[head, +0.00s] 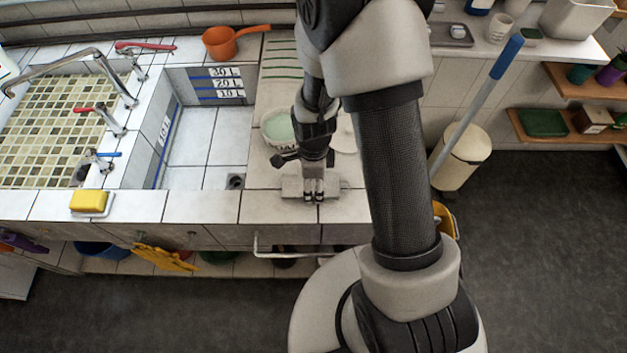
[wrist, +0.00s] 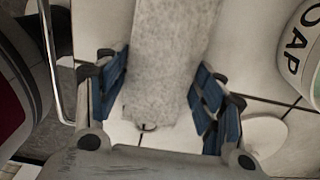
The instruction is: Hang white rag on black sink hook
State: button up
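The white rag (head: 292,187) lies as a greyish-white folded strip on the tiled counter near its front edge, right of the sink basin. In the wrist view the rag (wrist: 172,55) runs between the blue-padded fingers, with a small dark loop at its near end. My gripper (head: 314,193) points down over the middle of the rag. In the wrist view my gripper (wrist: 160,68) is open, with gaps between the rag and both fingers. Small fittings show on the counter front (head: 192,236); I cannot tell which is the black sink hook.
A soap bowl (head: 279,124) stands close behind my gripper. A white rail (head: 290,252) juts from the counter front below the rag. Yellow gloves (head: 165,258) hang farther left. A yellow sponge (head: 89,200) sits left of the basin. A bin (head: 465,155) stands right.

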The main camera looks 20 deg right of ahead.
jog(key=shift+o, duration=1.4)
notch_tip(320, 180, up, 18)
jog(key=f+p, duration=0.1)
jog(key=p, duration=0.5)
jog(key=s+r+n+t, duration=0.2)
jog(key=s+r+n, duration=0.5)
jog(key=r+n, duration=0.3)
jog(key=s+r+n+t, duration=0.2)
jog(key=s+r+n, duration=0.6)
jog(key=r+n, duration=0.2)
jog(key=shift+d+r+n+t, duration=0.2)
jog(key=shift+r+n+t, duration=0.15)
jog(key=shift+n, duration=0.25)
jog(key=shift+o, duration=0.4)
jog(key=shift+s+f+b, duration=0.1)
jog(key=shift+f+b, duration=0.3)
jog(key=shift+f, duration=0.1)
jog(key=shift+r, duration=0.1)
